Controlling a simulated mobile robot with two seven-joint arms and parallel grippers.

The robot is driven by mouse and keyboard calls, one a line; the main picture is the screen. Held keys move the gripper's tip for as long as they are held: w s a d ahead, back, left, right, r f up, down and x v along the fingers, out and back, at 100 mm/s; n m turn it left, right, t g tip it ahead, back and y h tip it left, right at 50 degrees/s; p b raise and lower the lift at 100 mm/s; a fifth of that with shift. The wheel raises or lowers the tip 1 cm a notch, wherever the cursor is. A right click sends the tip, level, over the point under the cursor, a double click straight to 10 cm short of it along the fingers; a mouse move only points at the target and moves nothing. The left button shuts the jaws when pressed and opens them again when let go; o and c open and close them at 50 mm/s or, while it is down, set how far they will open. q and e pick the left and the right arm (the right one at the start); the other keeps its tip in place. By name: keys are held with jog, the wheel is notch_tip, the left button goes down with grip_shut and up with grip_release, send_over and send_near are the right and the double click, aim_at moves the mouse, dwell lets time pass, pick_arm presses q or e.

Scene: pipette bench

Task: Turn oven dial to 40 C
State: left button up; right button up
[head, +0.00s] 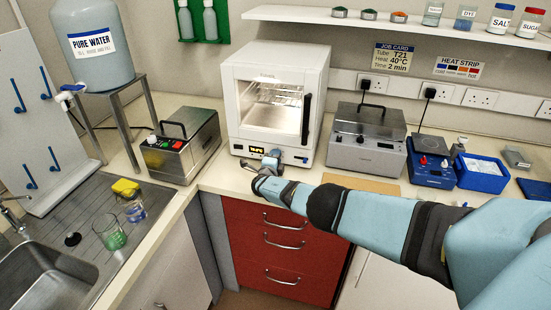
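The white oven (231,105) stands on the bench against the back wall, its glass door closed and its inside lit. Its small amber display (257,149) is lit on the lower front panel, but the digits are too small to read surely. My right gripper (272,161) is at the lower front panel, just right of the display. The dial cannot be made out apart from the gripper and is probably behind it. I cannot tell whether the fingers touch or grip it. My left gripper is not in view.
A job card (391,60) on the wall reads tube T21, heat 40°C, time 2 min. A metal box with buttons (180,146) stands left of the oven, a grey device (367,140) right. The oven's dark door handle (306,118) sticks out above my gripper.

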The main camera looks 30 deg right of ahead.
jog(key=o, duration=0.9)
